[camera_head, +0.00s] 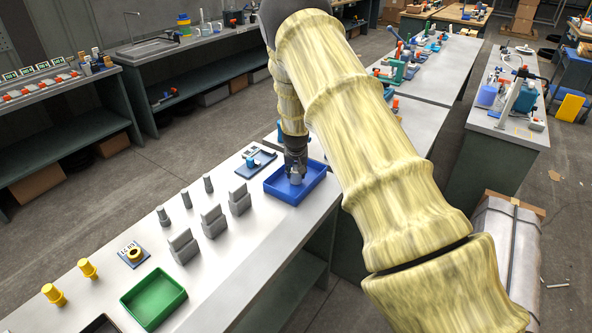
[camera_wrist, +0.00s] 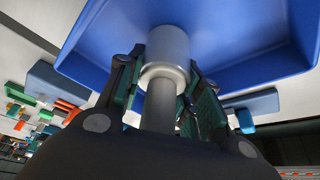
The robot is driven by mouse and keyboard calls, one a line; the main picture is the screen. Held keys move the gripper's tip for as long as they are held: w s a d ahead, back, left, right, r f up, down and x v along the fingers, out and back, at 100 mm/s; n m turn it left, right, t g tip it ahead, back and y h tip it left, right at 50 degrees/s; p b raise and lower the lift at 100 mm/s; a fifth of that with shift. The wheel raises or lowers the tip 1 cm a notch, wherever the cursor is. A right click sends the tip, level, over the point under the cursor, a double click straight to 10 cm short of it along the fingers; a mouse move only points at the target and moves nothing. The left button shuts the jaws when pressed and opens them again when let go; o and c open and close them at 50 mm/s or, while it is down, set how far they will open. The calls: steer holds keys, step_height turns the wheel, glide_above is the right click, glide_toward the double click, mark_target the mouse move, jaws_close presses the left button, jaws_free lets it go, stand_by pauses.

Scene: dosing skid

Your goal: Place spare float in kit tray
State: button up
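A blue tray (camera_head: 312,186) sits at the far end of the near bench in the head view, and its inner floor and walls fill much of the wrist view (camera_wrist: 235,60). My gripper (camera_head: 295,170) points down into it. Its fingers stand on both sides of a light grey float (camera_wrist: 166,50), a wide cylinder with a narrower stem, and appear shut on it. The float also shows below the fingers in the head view (camera_head: 296,180), inside the tray's walls. Whether it touches the tray floor I cannot tell.
Grey blocks (camera_head: 213,222) and small grey cylinders (camera_head: 186,198) stand in rows left of the blue tray. A green tray (camera_head: 153,298), yellow parts (camera_head: 53,294) and a blue plate with a ring (camera_head: 133,254) are nearer. A blue fixture (camera_head: 256,160) stands close behind the tray.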

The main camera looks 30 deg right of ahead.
steer(key=o, duration=0.4)
steer(key=shift+c, duration=0.2)
steer(key=shift+r, duration=0.2)
steer(key=shift+r, duration=0.2)
steer(key=b+v, duration=0.2)
steer(key=v, duration=0.9)
steer(key=shift+s, duration=0.2)
steer(key=shift+a+r, duration=0.15)
